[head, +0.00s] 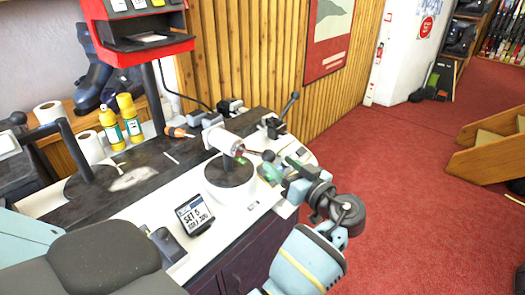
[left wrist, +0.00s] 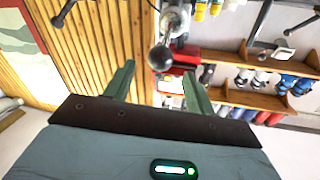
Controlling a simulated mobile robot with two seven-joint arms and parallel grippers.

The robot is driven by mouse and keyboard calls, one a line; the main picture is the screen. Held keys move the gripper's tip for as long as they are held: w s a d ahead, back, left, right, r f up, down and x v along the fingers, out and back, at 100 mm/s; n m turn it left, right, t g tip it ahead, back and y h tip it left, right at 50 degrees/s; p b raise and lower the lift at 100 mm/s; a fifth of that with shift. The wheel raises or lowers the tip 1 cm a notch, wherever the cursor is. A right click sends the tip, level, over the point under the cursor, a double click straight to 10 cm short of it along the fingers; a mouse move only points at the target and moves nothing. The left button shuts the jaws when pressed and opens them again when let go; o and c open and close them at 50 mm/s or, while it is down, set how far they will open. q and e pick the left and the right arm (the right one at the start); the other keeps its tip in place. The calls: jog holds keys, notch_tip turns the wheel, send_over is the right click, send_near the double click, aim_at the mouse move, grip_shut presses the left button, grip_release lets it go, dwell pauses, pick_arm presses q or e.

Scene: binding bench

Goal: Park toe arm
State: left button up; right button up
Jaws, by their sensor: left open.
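A white cylindrical head (head: 222,140) stands over a dark round plate (head: 231,172) on the bench. A short lever with a dark ball knob (head: 268,156) sticks out of its right side; it seems to be the toe arm. My left gripper (head: 283,169) is open just right of this knob. In the left wrist view, the knob (left wrist: 160,57) shows beyond and between the two green fingers (left wrist: 158,88), with its metal shaft behind it. I see no finger closed on it. My right gripper is not in view.
A small display (head: 194,214) reading "SET 5" stands on the bench front. Another black-knobbed lever (head: 289,104) rises behind. Yellow bottles (head: 129,115), a screwdriver (head: 179,132) and a red-topped machine (head: 137,30) are left. Red carpet (head: 410,190) is clear at right.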

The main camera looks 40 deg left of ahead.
aim_at(273, 158)
pick_arm(q)
jog(key=shift+a+r, duration=0.1)
jog(key=shift+a, duration=0.15)
jog(key=p+x, duration=0.1)
jog(key=x, duration=0.5)
jog(key=shift+p, duration=0.3)
jog(key=shift+w+a, duration=0.2)
jog(key=shift+a, duration=0.4)
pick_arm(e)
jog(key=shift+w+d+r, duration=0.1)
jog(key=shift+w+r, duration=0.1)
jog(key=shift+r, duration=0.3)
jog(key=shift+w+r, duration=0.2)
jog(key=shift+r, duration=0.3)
pick_arm(q)
jog(key=shift+c, duration=0.4)
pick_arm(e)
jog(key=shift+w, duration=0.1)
pick_arm(q)
grip_shut()
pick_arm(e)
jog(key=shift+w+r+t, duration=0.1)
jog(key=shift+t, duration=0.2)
